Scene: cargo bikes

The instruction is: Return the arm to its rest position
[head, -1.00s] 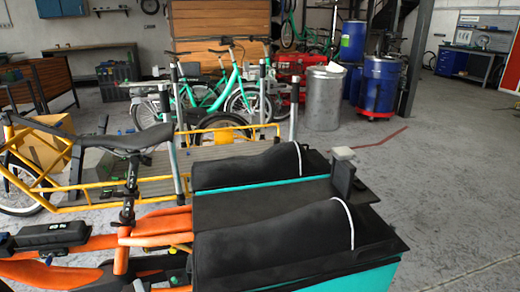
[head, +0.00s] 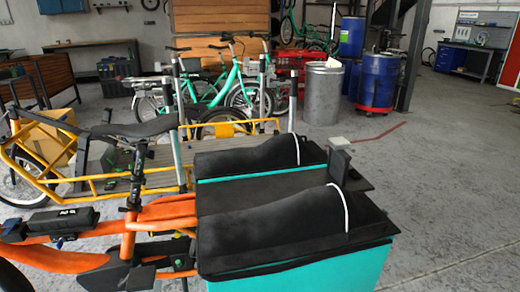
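Neither of my grippers shows in the head view, and none of my arm links can be made out there. The nearest thing is an orange cargo bike (head: 165,213) with a teal cargo box (head: 300,272). The box carries two black padded covers, one nearer (head: 270,228) and one farther (head: 250,157), each with a white strap. A black saddle (head: 142,128) stands on the bike's post at the left.
A yellow cargo bike (head: 90,181) stands just behind the orange one. Teal bikes (head: 225,88), a metal drum (head: 323,93) and a blue drum (head: 379,82) are farther back. The grey floor (head: 455,180) at the right is clear.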

